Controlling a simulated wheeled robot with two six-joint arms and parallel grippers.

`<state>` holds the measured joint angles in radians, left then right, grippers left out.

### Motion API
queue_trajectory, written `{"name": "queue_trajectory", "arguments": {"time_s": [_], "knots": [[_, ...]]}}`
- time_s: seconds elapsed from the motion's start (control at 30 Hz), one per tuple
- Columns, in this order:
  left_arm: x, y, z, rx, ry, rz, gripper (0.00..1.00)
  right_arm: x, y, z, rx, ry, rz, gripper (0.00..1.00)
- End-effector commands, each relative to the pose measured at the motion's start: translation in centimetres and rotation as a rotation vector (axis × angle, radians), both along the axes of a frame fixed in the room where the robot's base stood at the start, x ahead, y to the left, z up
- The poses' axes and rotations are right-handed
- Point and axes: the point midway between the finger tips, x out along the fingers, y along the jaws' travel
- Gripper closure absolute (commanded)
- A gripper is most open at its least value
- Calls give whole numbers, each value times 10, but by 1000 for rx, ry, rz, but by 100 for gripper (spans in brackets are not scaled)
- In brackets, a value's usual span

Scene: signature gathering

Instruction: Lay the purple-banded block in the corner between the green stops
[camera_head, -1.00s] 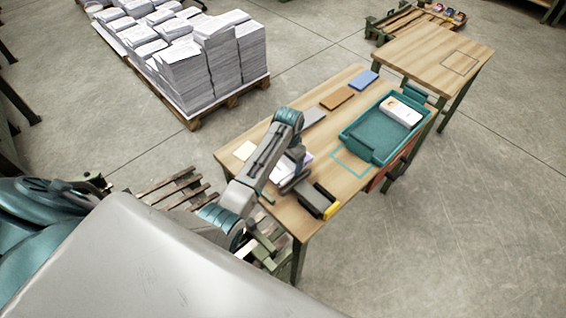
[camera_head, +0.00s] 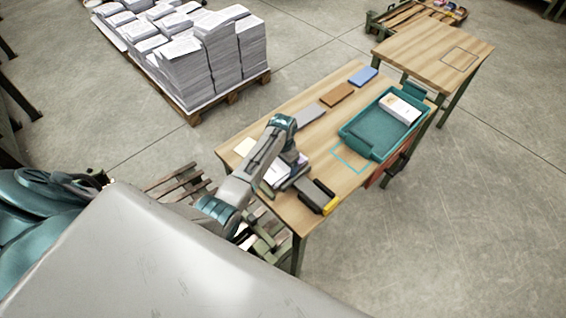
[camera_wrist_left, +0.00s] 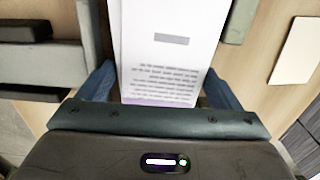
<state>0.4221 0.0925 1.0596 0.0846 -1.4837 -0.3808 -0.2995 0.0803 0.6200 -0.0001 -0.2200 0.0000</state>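The purple-banded block (camera_wrist_left: 165,50) is white with printed text and lies flat in the left wrist view, with purple along its near end and left side. My left gripper (camera_wrist_left: 161,85) has its blue fingers close against both long sides, apparently shut on it. In the head view my left gripper (camera_head: 291,181) is low over the table's near end, partly hiding the white block (camera_head: 273,174). Whether the block touches either is unclear. My right gripper is not in view.
A dark stamp-like object with a yellow end (camera_head: 331,205) lies close to my gripper. A cream card (camera_wrist_left: 293,50), a teal tray (camera_head: 352,143), and grey, brown (camera_head: 337,95) and blue (camera_head: 362,76) pieces share the table. A teal outline (camera_head: 340,160) encloses bare wood.

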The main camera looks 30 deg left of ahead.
Motion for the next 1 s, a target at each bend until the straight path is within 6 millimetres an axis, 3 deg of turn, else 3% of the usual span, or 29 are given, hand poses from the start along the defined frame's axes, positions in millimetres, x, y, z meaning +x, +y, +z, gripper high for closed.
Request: {"name": "queue_trajectory", "arguments": {"time_s": [0.33, 0.8, 1.0], "knots": [[1, 0, 11, 0, -2, 0, 14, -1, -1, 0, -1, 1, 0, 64], [1, 0, 101, 0, -3, 0, 14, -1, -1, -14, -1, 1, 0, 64], [0, 0, 120, 0, -1, 0, 14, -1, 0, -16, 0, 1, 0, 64]]}}
